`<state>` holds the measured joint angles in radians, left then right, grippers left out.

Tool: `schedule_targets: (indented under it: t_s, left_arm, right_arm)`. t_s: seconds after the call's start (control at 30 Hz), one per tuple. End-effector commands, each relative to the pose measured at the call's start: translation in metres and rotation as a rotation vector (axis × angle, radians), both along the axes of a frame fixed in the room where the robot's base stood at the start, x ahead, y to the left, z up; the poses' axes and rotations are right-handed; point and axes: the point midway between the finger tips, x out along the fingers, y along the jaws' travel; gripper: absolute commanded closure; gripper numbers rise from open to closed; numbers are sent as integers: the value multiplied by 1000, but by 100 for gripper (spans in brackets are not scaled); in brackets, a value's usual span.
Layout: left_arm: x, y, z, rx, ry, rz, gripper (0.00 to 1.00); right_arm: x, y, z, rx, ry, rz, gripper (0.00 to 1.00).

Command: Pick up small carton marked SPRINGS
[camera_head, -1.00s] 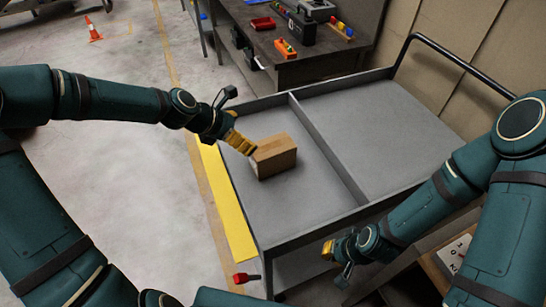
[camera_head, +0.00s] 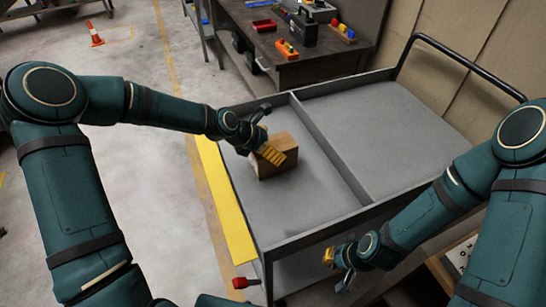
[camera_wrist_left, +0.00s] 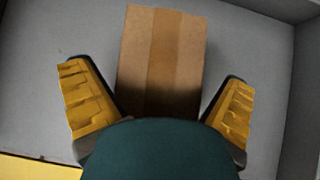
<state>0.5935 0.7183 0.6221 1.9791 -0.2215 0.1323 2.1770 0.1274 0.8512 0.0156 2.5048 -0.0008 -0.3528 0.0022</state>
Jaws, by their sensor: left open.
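A small brown carton (camera_head: 280,150) sits on the grey cart deck, in the section left of the divider. It also shows in the left wrist view (camera_wrist_left: 163,55). No SPRINGS marking shows on the faces in view. My left gripper (camera_head: 268,145) is over the carton in the head view and hides part of its top. In the left wrist view my left gripper (camera_wrist_left: 158,108) is open, with its yellow-padded fingers on either side of the carton's near end and gaps at both sides. My right gripper (camera_head: 337,269) is open and empty, off the cart's front edge.
The cart has a raised rim and a divider (camera_head: 328,150); its right section (camera_head: 395,130) is bare. A black handle (camera_head: 470,62) rises at the far end. A workbench (camera_head: 270,40) with bins and tools stands behind. A yellow strip (camera_head: 227,200) runs along the cart's left side.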

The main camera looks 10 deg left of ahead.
Motion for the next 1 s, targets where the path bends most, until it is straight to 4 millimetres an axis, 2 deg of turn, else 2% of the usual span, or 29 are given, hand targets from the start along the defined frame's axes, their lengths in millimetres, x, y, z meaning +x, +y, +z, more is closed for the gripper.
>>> schedule_targets:
  t_s: [0.23, 0.27, 0.4, 0.43, 0.5, 0.83, 1.0]
  left_arm:
    - [1, -1, -1, 0, 1, 1, 0]
    - [1, -1, -1, 0, 0, 0, 7]
    - [1, -1, -1, 0, 0, 0, 56]
    - [1, -1, -1, 0, 1, 1, 63]
    - [1, -1, -2, 0, 1, 1, 66]
    - [0, -1, -1, 1, 2, 0, 66]
    - [1, 0, 16, 2, -1, 1, 67]
  right_arm:
    - [0, 0, 0, 0, -1, 0, 100]
    - [0, 0, 0, 0, -1, 0, 100]
    - [0, 0, 0, 0, -1, 0, 100]
    - [0, 0, 0, 0, -1, 0, 100]
    - [0, 0, 0, 0, -1, 0, 100]
    - [0, 0, 0, 0, -1, 0, 100]
    - [0, 0, 5, 0, 1, 0, 100]
